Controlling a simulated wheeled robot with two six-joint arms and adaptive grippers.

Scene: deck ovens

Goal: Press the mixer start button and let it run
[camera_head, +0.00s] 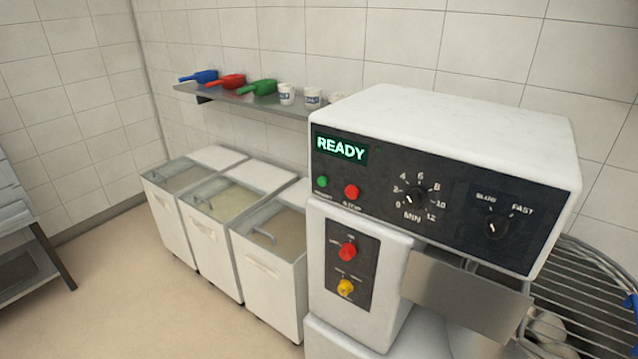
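The white mixer (470,125) stands at the right, with a dark control panel on its front. Its display (341,148) reads READY in green. Below it are a small green button (322,182) and a red button (351,192); their labels are too small to read surely. To the right are a minute dial (415,197) and a slow/fast knob (496,227). A lower panel carries a red knob or button (348,251) and a yellow one (345,287). Neither of my grippers can be made out in view.
A wire guard (590,290) curves at the mixer's right. Three white bins (270,275) stand left of it. A wall shelf (245,101) holds blue, red and green scoops and white cups. A dark-legged table (50,255) is at far left. The floor between is clear.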

